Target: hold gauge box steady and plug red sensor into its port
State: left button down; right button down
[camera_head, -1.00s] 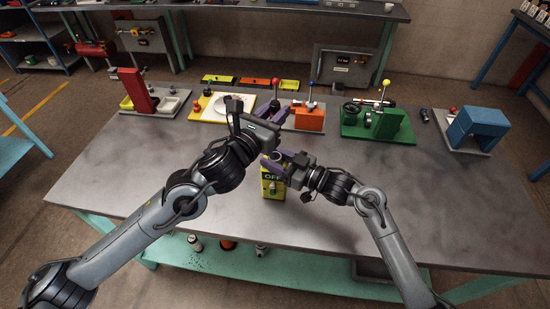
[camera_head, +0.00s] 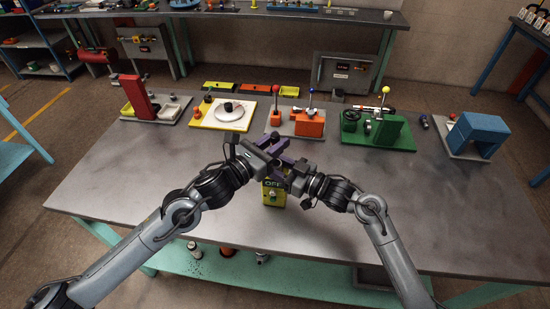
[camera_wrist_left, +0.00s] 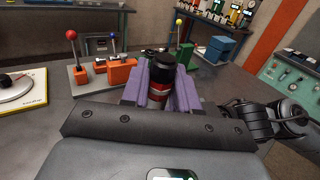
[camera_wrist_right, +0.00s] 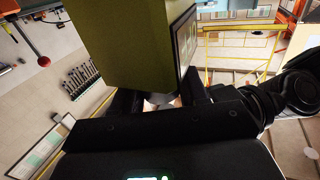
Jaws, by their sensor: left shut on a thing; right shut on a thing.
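My left gripper (camera_head: 268,148) is shut on the red sensor, a red and black cylinder held between purple fingers in the left wrist view (camera_wrist_left: 160,88). The left gripper is just above and behind the box. The port is hidden, and I cannot tell whether sensor and box touch.
Along the back of the table (camera_head: 120,200) stand a red upright fixture (camera_head: 138,95), a white dial plate (camera_head: 228,112), an orange block with levers (camera_head: 309,123), a green fixture (camera_head: 388,129) and a blue block (camera_head: 478,132). The table's left and right sides are clear.

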pick_arm(q)
jog(key=shift+f, duration=2.7)
jog(key=shift+f, duration=0.1)
jog(key=c, duration=0.8)
grip_release()
jog(key=shift+f, duration=0.1)
jog(key=shift+c, duration=0.2)
jog(key=shift+r, duration=0.25)
jog(key=v, duration=1.2)
